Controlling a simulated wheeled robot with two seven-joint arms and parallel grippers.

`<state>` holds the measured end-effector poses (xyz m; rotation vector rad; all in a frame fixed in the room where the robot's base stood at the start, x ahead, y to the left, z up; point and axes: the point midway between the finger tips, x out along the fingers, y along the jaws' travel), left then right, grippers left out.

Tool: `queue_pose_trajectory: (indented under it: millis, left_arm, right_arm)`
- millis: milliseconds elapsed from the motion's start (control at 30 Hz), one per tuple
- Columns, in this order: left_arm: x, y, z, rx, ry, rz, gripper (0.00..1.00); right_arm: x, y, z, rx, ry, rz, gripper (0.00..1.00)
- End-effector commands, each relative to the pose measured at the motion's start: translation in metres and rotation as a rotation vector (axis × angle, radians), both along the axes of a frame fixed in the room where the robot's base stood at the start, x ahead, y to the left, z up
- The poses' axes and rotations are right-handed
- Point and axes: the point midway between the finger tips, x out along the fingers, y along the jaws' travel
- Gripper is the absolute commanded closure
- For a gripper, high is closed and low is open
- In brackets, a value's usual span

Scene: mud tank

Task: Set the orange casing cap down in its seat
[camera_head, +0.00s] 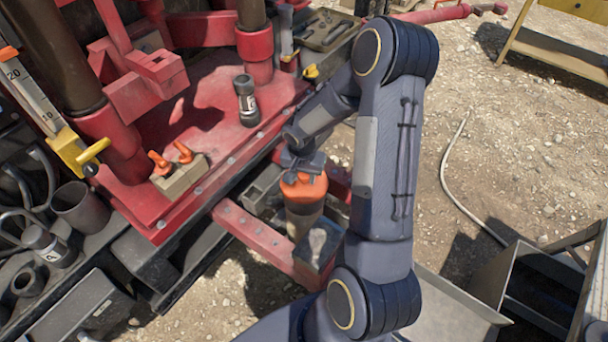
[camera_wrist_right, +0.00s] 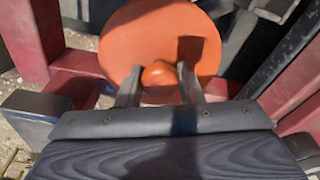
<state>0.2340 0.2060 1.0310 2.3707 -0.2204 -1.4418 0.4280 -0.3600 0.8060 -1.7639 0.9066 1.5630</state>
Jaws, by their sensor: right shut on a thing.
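The orange casing cap (camera_head: 304,187) is a round disc with a small knob on top. My right gripper (camera_head: 301,172) holds it from above, over a brownish upright casing pipe (camera_head: 303,218) beside the red beam. In the right wrist view the orange disc (camera_wrist_right: 150,35) fills the upper middle, and the two fingers (camera_wrist_right: 160,84) close on its knob (camera_wrist_right: 160,73). The cap hides the pipe's top, so I cannot tell whether it rests there or hovers just above. My left gripper is not in view.
The red rig deck (camera_head: 215,120) carries a dark bottle (camera_head: 246,100) and a block with orange-handled pieces (camera_head: 179,178). A red beam (camera_head: 262,238) runs close to the pipe. A metal trough (camera_head: 520,270) stands at lower right. Open gravel (camera_head: 500,150) lies to the right.

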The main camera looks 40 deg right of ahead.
Motion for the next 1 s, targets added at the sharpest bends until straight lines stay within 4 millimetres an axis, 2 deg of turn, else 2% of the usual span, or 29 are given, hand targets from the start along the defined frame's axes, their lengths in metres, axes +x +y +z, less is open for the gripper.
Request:
queue_pose_trajectory:
  millis: [400,433,600,867,1000]
  left_arm:
    - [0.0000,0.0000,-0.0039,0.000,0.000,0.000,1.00]
    - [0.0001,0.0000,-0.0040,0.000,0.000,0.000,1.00]
    - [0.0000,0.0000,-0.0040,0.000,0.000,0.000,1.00]
    - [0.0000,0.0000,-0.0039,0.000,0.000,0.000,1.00]
    - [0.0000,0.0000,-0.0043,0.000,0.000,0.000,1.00]
  right_arm:
    - [-0.0001,0.0002,-0.0031,0.000,0.000,0.000,0.93]
    - [-0.0001,0.0002,-0.0031,0.001,0.001,0.000,0.65]
    - [-0.0002,0.0001,-0.0031,0.001,0.001,0.000,0.43]
    - [-0.0004,0.0002,-0.0030,0.000,0.001,0.000,0.41]
    - [-0.0002,0.0007,0.0055,-0.002,-0.001,0.000,0.41]
